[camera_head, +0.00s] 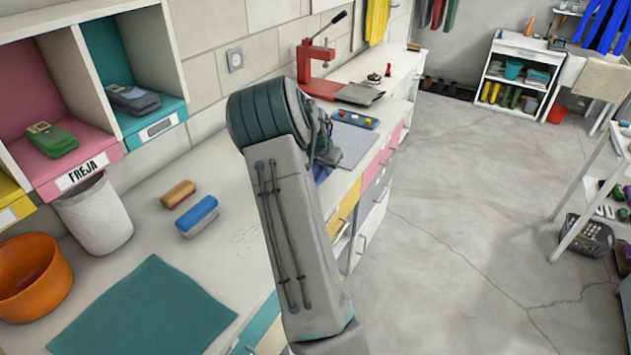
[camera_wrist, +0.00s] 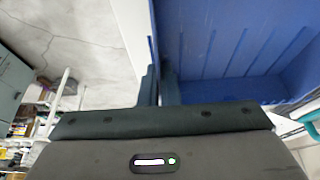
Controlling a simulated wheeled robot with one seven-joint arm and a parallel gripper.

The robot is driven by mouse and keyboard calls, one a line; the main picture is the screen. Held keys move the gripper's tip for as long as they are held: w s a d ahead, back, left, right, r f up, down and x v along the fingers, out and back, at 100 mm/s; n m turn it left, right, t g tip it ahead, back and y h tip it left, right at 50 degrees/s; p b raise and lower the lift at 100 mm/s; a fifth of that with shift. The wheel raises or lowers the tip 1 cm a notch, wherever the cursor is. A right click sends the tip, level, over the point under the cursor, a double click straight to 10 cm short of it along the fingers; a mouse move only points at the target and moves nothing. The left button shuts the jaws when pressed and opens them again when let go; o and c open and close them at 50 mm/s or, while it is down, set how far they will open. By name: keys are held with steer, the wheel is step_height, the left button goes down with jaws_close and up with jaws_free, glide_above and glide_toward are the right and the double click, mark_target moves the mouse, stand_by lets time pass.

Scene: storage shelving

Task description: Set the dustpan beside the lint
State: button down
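A large blue ridged thing, seemingly the dustpan (camera_wrist: 235,40), fills the upper right of the wrist view. My gripper (camera_wrist: 159,75) has one finger on each side of its thin left wall and appears closed on it. In the head view only a small blue part of it (camera_head: 322,173) shows behind my arm, which hides my gripper and most of the dustpan. A faint pale speckled patch, probably the lint (camera_head: 246,241), lies on the white counter left of my arm. The dustpan is apart from this patch, farther along the counter.
Near the patch lie a blue block-like thing (camera_head: 197,217) and a brown one (camera_head: 178,193). A teal mat (camera_head: 150,312), an orange bowl (camera_head: 35,280) and a white bin (camera_head: 95,215) stand left. A red press (camera_head: 315,65) and a tray (camera_head: 355,119) are farther back.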

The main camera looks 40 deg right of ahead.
steer(key=shift+w+a+f, duration=0.1)
steer(key=shift+a+f, duration=0.3)
steer(key=shift+a, duration=0.25)
steer(key=shift+w+a+f, duration=0.1)
steer(key=shift+a+f, duration=0.3)
steer(key=shift+a, duration=0.2)
steer(key=shift+f+p, duration=0.8)
steer(key=shift+f, duration=1.15)
steer(key=shift+f, duration=0.2)
steer(key=c, duration=1.7)
jaws_free()
steer(key=shift+r, duration=0.1)
